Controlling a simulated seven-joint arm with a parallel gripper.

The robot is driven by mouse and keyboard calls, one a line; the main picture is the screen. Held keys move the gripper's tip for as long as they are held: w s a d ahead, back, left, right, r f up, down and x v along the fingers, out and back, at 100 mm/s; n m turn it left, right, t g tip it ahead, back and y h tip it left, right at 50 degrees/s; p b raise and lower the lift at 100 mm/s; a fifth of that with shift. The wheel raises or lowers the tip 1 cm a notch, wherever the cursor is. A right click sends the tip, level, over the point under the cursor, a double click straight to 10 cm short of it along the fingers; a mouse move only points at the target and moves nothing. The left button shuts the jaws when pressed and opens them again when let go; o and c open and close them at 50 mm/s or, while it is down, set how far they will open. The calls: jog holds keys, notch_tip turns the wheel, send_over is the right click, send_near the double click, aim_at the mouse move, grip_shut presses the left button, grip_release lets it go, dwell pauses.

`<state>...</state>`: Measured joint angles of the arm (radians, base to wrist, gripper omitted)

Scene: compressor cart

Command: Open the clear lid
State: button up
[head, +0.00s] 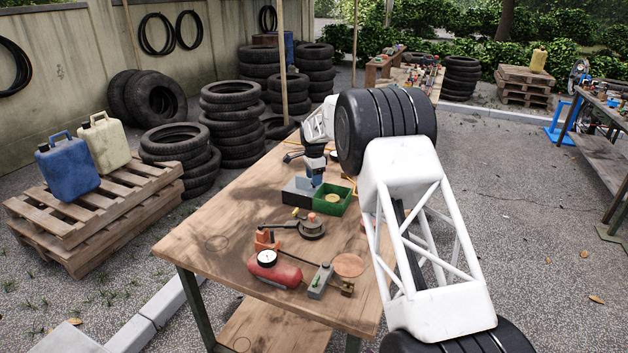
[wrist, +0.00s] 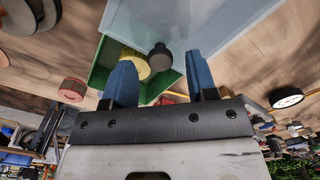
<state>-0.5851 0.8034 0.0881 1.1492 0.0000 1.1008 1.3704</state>
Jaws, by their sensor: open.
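My gripper (head: 316,178) is open above the grey box (head: 297,193) and green bin (head: 334,207) on the wooden table. In the wrist view its two blue fingers (wrist: 159,66) are spread apart. A dark round knob (wrist: 159,52) appears between the fingertips; I cannot tell whether they touch it. A pale blue-grey panel (wrist: 200,22), seemingly the clear lid, spreads beyond the knob. The lid's hinge is not discernible. A yellow ring-like item (head: 333,198) lies in the green bin and also shows beside the left finger in the wrist view (wrist: 133,64).
Nearer on the table (head: 205,248) are a red tank (head: 275,272) with a gauge, an orange-based device with a dark round part (head: 312,228), a grey switch box (head: 320,282) and a copper disc (head: 349,265). The table's left front is clear.

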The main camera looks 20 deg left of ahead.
jog(key=shift+r, duration=3.3)
jog(key=shift+d, duration=0.1)
